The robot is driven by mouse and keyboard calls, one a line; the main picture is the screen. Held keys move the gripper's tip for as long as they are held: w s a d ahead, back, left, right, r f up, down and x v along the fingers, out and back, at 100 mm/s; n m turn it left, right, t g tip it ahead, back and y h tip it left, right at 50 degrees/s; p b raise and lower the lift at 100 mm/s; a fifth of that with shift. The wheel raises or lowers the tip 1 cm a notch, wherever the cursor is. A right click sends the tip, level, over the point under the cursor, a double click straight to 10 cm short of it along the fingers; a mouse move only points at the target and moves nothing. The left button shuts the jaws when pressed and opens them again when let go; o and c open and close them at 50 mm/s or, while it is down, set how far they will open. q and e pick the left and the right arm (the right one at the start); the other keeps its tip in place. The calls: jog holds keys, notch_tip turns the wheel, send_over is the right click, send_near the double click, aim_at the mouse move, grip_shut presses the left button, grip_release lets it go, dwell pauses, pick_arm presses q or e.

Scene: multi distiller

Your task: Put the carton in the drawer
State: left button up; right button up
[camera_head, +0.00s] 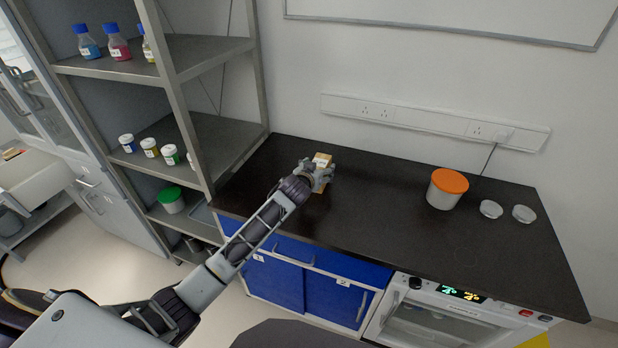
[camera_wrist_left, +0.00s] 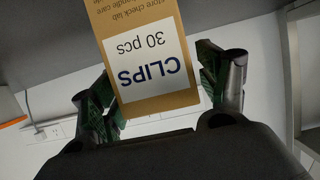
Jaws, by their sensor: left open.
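The carton (camera_head: 322,159) is a small tan box with a white label, standing on the black countertop. My left gripper (camera_head: 317,175) is at the carton and partly hides it. In the left wrist view the carton (camera_wrist_left: 145,62) stands between the two open fingers (camera_wrist_left: 160,88), its label reading "CLIPS 30 pcs" upside down. The right finger looks close to its side; I cannot tell whether it touches. Blue drawer fronts (camera_head: 327,260) lie under the counter's front edge and look shut; my left arm crosses in front of part of them. My right gripper is not seen.
A white tub with an orange lid (camera_head: 447,188) and two pale round dishes (camera_head: 491,209) stand to the right on the counter. A metal shelf (camera_head: 185,110) with bottles and jars rises at the left. An oven-like device (camera_head: 430,312) sits under the counter. The counter's middle is clear.

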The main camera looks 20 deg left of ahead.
pick_arm(q)
jog(key=shift+v, duration=5.25)
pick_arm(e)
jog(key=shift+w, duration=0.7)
pick_arm(q)
jog(key=shift+o, duration=0.2)
